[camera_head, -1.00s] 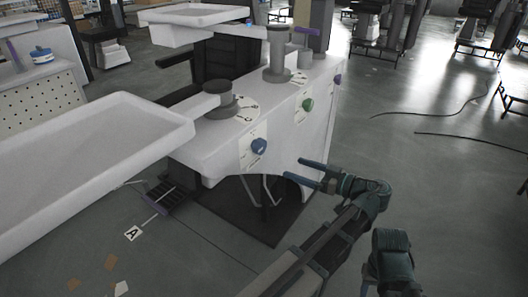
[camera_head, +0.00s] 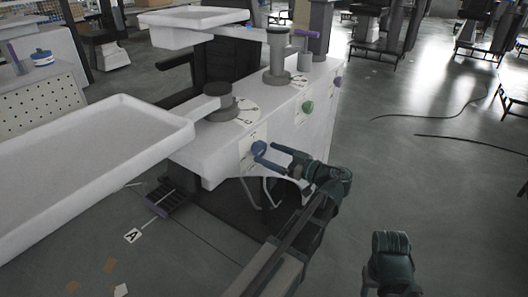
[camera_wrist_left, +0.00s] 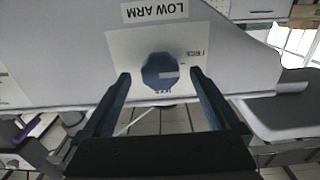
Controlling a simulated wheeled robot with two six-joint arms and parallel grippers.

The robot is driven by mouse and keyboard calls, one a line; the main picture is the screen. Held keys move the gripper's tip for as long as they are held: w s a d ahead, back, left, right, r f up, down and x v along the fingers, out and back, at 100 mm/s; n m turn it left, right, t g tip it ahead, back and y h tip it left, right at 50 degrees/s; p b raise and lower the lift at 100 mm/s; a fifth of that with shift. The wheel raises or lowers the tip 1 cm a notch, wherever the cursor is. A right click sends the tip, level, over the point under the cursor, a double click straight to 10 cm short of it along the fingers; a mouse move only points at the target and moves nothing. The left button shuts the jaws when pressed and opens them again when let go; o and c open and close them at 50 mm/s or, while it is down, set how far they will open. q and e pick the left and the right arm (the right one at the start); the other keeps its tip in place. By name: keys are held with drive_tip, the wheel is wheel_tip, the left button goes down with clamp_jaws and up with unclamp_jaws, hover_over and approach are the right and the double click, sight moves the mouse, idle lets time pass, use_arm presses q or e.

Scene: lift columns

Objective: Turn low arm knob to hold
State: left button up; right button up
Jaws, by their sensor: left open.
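The blue low arm knob (camera_head: 258,147) sits on a white label plate on the front face of the white column housing. In the left wrist view the knob (camera_wrist_left: 158,74) is centred, with a pale pointer mark toward the right of the picture. An upside-down "LOW ARM" label (camera_wrist_left: 155,10) shows above it. Small print around the knob is too small to read surely. My left gripper (camera_head: 267,153) is open at the knob, one finger on each side of it. I cannot tell whether the fingers touch it.
A green knob (camera_head: 307,107) and a purple knob (camera_head: 338,82) sit farther along the same face. A large white tray (camera_head: 100,160) on a low arm reaches out to the left. Floor at the right is open, with dark cables (camera_head: 450,136).

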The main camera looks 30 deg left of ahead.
use_arm(q)
drive_tip(key=shift+w+a, duration=0.1)
drive_tip(key=shift+a, duration=1.2)
drive_tip(key=c, duration=1.3)
